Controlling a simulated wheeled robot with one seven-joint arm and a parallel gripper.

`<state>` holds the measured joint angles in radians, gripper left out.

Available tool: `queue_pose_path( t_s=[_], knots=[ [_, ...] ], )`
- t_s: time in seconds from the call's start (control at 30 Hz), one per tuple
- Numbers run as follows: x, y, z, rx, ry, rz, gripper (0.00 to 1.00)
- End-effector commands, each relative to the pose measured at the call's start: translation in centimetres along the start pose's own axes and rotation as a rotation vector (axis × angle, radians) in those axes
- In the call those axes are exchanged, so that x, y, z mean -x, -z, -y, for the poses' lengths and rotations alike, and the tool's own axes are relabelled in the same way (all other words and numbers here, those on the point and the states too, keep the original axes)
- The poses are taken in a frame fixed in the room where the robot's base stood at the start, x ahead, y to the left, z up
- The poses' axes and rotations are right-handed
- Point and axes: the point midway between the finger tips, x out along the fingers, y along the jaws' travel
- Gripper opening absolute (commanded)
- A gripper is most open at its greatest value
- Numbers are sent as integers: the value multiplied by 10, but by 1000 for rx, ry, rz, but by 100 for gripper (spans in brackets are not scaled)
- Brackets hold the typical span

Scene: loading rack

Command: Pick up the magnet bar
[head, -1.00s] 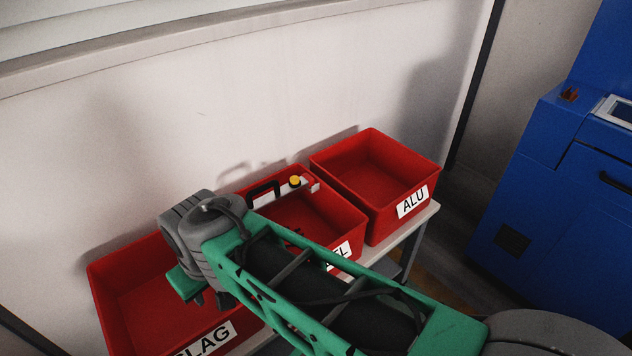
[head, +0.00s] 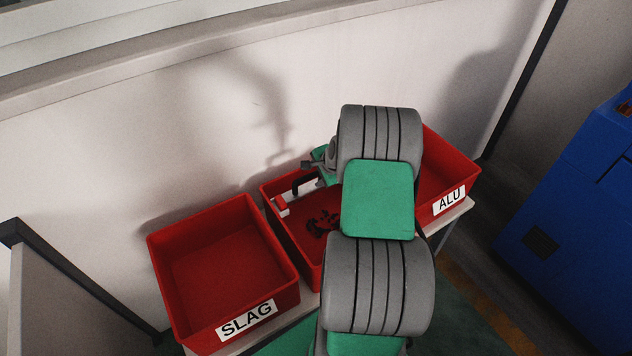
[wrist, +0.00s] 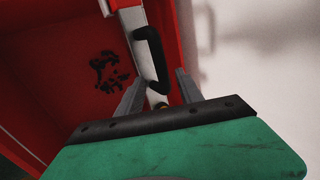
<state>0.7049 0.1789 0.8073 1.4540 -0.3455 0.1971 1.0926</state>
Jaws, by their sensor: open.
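The magnet bar (head: 283,205) is a pale bar with a black handle, lying at the back of the middle red bin; my arm hides much of it. In the wrist view the bar (wrist: 131,20) runs along the bin's wall, its black handle (wrist: 152,58) raised on it. My gripper (wrist: 161,76) is open and empty. Its two grey fingers appear on either side of the bar and the handle's near end. I cannot tell how far the fingertips are from the handle.
The middle bin (head: 269,208) holds dark scraps (head: 320,222). The empty SLAG bin (head: 160,285) stands left and the ALU bin (head: 462,172) right, partly behind my arm. The wall (head: 130,150) is close behind the bins. A blue machine (head: 570,220) stands at the right.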

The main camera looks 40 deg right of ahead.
Motion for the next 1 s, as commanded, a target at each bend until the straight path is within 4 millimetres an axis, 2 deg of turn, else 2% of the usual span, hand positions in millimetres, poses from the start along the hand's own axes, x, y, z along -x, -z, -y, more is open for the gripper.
queue_pose_path(
  t_s=[0.27,0.5,1.0],
  knots=[
    [-40,2,4,3,-1,0,43],
    [-43,3,4,4,0,-1,43],
    [-43,3,4,5,0,-1,3]
  ],
)
